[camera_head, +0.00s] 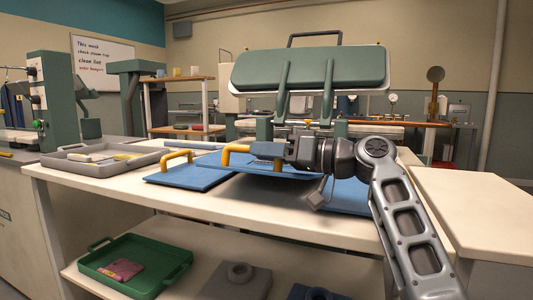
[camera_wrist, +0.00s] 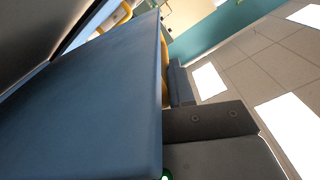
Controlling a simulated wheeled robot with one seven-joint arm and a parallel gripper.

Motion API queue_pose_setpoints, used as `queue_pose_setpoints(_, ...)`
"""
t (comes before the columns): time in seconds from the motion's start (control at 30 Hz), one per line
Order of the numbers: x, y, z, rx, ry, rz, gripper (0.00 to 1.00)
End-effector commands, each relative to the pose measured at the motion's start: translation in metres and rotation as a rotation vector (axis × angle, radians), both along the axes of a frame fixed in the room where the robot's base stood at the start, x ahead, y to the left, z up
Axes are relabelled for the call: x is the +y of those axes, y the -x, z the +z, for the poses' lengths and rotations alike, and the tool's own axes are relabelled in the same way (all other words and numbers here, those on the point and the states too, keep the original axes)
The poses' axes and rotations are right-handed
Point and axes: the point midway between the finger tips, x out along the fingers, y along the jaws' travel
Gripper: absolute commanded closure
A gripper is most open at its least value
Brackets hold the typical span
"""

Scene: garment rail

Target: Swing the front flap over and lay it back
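A blue folding board lies on the white table. Its left panel (camera_head: 190,177) is flat and has a yellow handle (camera_head: 178,156). Another blue part (camera_head: 343,200) shows on the table behind my arm. In the wrist view a large blue panel (camera_wrist: 85,110) fills the left, with yellow (camera_wrist: 165,72) beside a dark finger.
A green press head (camera_head: 310,68) stands open above the back of the table. A grey tray (camera_head: 105,158) with small items sits at the left. A green tray (camera_head: 135,265) is on the lower shelf. A pale counter (camera_head: 475,205) stands at the right. The table's front strip is clear.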

Motion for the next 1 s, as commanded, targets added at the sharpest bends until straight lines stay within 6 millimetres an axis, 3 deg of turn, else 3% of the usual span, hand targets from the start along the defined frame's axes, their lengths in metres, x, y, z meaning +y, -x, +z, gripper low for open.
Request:
queue_pose_setpoints(0.2, 0.001, 0.002, 0.002, -0.002, -0.001, 0.006, 0.56)
queue_pose_setpoints(0.5, -0.002, 0.002, 0.001, -0.001, -0.001, 0.003, 0.56)
queue_pose_setpoints(1.0, -0.067, 0.023, 0.002, -0.001, -0.001, 0.003, 0.56)
